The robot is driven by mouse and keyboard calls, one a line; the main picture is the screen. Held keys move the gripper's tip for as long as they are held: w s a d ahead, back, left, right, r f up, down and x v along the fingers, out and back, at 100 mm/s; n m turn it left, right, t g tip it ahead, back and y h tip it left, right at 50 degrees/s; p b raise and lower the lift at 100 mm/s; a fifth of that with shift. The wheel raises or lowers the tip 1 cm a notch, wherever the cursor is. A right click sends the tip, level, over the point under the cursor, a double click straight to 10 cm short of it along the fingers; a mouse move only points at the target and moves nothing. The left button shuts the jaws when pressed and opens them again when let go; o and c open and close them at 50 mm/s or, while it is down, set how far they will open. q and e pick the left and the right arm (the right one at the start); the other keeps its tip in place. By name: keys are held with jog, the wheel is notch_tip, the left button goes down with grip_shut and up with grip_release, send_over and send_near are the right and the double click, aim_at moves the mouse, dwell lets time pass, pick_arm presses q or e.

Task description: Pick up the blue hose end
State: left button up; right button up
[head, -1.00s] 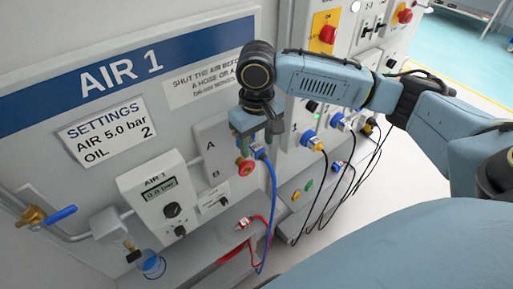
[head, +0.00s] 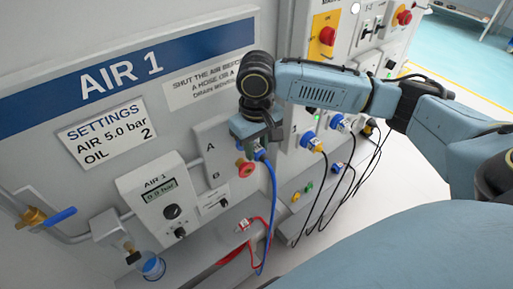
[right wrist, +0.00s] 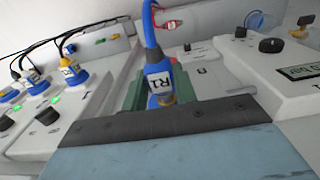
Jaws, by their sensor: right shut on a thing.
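My right gripper (head: 256,146) is at the grey A/B panel and is shut on the blue hose end. The blue hose end (right wrist: 159,84) shows in the right wrist view between the green fingers, with a white R1 label and a brass-coloured tip. In the head view the gripper mostly hides it, and its blue hose (head: 272,205) hangs down. Whether the tip is still seated in the panel cannot be told. My left gripper is not in view.
A red round fitting (head: 244,168) sits just below the gripper on the A/B panel (head: 212,150). A red hose end (head: 244,225) lies on the ledge below. The AIR 1 gauge box (head: 160,196) stands to the left. Black cables (head: 345,180) hang at the right.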

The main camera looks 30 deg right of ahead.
jog(key=shift+r, duration=0.15)
jog(key=shift+s+r, duration=0.2)
jog(key=s+d+r, duration=0.1)
jog(key=s+r, duration=0.6)
jog(key=s, duration=0.6)
jog(key=shift+s+r, duration=0.15)
jog(key=shift+s, duration=0.15)
jog(key=o, duration=0.4)
jog(key=shift+c, duration=0.2)
grip_shut()
